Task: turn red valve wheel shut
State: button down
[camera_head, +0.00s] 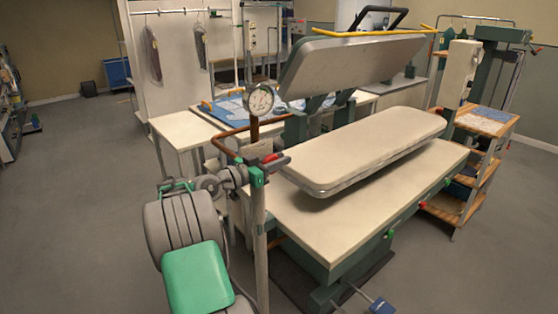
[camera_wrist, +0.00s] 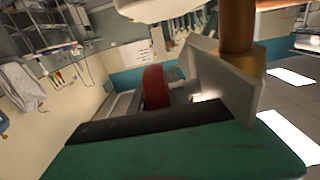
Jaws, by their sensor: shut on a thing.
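The red valve wheel (camera_head: 269,157) shows as a small red piece beside the upright post, below the round gauge. In the wrist view, the red wheel (camera_wrist: 155,87) appears edge-on between the fingers of my gripper (camera_wrist: 168,94). My gripper (camera_head: 276,162) is shut on the wheel's rim in the head view. My gripper's green body and a pale finger hide part of the wheel. The wheel's turned angle cannot be told.
A pressure gauge (camera_head: 259,100) stands above the wheel, with a copper pipe (camera_head: 229,133) beside it. A pressing machine with a padded board (camera_head: 365,145) is close on the right. A white table (camera_head: 178,127) stands behind. Open floor (camera_head: 70,200) lies left.

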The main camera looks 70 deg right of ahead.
dwell(0.4)
jog(key=shift+t+y+p, duration=0.5)
jog(key=shift+y, duration=0.4)
jog(key=t+y+p, duration=0.1)
jog(key=y, duration=0.1)
jog(key=f+t+y+p, duration=0.1)
jog(key=p, duration=0.1)
jog(key=shift+y, duration=0.4)
jog(key=y+p, duration=0.1)
jog(key=t+y+p, duration=0.1)
jog(key=shift+a+f+p, duration=0.15)
jog(key=shift+f+p, duration=0.1)
jog(key=shift+p, duration=0.1)
jog(key=shift+w+a+f+t+y+p, duration=0.15)
jog(key=shift+f+t+y+p, duration=0.2)
jog(key=shift+y+p, duration=0.35)
jog(key=shift+w+a+f+t+y+p, duration=0.1)
jog(key=shift+f+t+y+p, duration=0.2)
jog(key=shift+y+p, duration=0.4)
jog(key=c, duration=1.3)
grip_release()
jog(key=shift+o, duration=0.2)
